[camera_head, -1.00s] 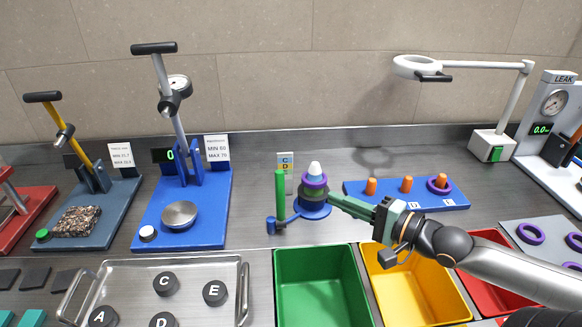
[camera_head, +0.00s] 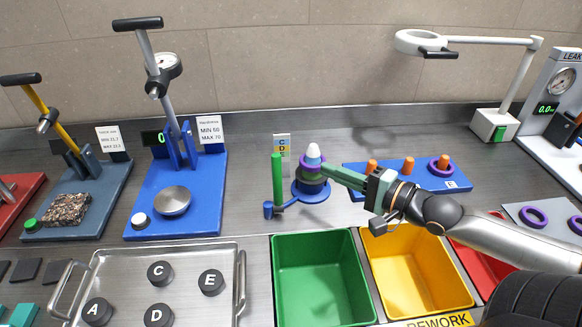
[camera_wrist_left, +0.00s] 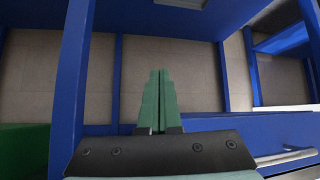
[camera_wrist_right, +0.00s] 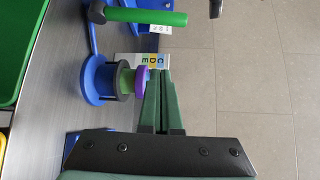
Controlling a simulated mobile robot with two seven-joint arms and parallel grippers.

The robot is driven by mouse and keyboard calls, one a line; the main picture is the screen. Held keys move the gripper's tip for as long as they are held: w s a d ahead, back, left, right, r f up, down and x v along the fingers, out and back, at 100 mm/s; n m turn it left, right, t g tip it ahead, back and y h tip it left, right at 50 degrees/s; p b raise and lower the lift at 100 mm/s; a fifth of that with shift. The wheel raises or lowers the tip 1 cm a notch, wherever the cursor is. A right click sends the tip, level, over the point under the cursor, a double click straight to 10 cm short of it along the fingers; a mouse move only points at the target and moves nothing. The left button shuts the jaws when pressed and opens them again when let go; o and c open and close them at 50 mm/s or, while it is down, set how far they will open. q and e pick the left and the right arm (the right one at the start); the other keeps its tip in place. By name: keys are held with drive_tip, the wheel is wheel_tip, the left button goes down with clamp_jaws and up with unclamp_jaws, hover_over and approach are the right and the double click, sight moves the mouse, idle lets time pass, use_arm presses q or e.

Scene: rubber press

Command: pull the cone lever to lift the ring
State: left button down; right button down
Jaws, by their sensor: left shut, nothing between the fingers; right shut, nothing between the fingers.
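The cone stand (camera_head: 312,192) has a round blue base. My left gripper (camera_wrist_left: 160,72) is shut and empty, away from the cone.
Green (camera_head: 282,300) and yellow (camera_head: 378,280) bins stand in front of the cone. A blue board with orange pegs (camera_head: 456,181) is to the right. A blue press (camera_head: 150,215) is to the left. Blue frame bars (camera_wrist_left: 72,90) surround my left gripper.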

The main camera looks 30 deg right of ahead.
sight(278, 186)
drive_tip(key=shift+r+b+x, duration=0.55)
drive_tip(key=shift+b+x, duration=0.05)
drive_tip(key=shift+x, duration=4.1)
drive_tip(key=shift+s+a+f+p, duration=0.15)
drive_tip(key=shift+s+a+p, duration=0.1)
drive_tip(key=shift+s+a, duration=0.5)
drive_tip(key=shift+s+a+f+p, duration=0.1)
drive_tip(key=shift+s+a+p, duration=0.1)
drive_tip(key=shift+s+a, duration=0.5)
